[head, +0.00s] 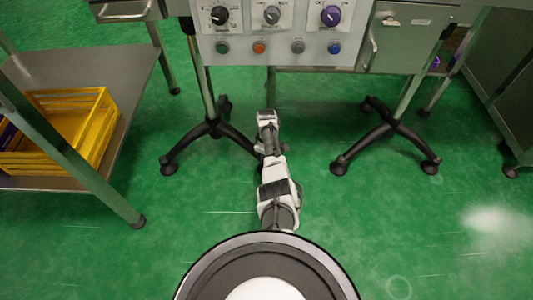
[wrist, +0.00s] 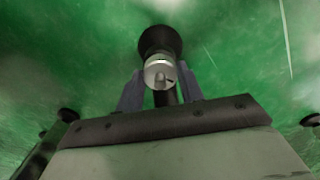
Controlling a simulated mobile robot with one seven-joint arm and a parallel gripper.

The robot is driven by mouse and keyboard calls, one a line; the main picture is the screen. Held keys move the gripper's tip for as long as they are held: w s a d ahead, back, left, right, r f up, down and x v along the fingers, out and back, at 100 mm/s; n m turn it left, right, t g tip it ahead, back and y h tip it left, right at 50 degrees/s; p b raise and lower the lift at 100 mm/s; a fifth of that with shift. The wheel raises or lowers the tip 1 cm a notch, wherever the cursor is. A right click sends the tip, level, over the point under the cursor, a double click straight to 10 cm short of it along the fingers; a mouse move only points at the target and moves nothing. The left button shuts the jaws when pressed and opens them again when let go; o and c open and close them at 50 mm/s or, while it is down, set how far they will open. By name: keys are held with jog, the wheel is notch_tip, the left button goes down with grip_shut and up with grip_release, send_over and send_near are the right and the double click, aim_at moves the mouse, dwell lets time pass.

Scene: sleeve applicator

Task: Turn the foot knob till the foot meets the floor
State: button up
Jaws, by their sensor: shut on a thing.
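In the wrist view my gripper (wrist: 161,82) has its two grey fingers on either side of a small silvery foot knob (wrist: 159,70) and is shut on it. The knob has a notch in its face. The round black foot (wrist: 160,40) shows just beyond the knob, against the green floor. I cannot tell whether the foot touches the floor or a gap is left. In the head view my arm reaches forward under the machine (head: 280,47), beside the left star-shaped leg base (head: 213,128). The fingers and the knob cannot be made out there.
The right star base (head: 385,132) stands apart, with open green floor (head: 310,130) between the two. At the left a metal shelf (head: 130,75) holds a yellow crate (head: 95,125). A grey cabinet (head: 505,75) stands at the right edge.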

jog(key=shift+m+p, duration=0.3)
jog(key=shift+m, duration=2.6)
jog(key=o, duration=1)
notch_tip(320, 180, up, 14)
jog(key=p, duration=0.6)
jog(key=shift+f, duration=0.1)
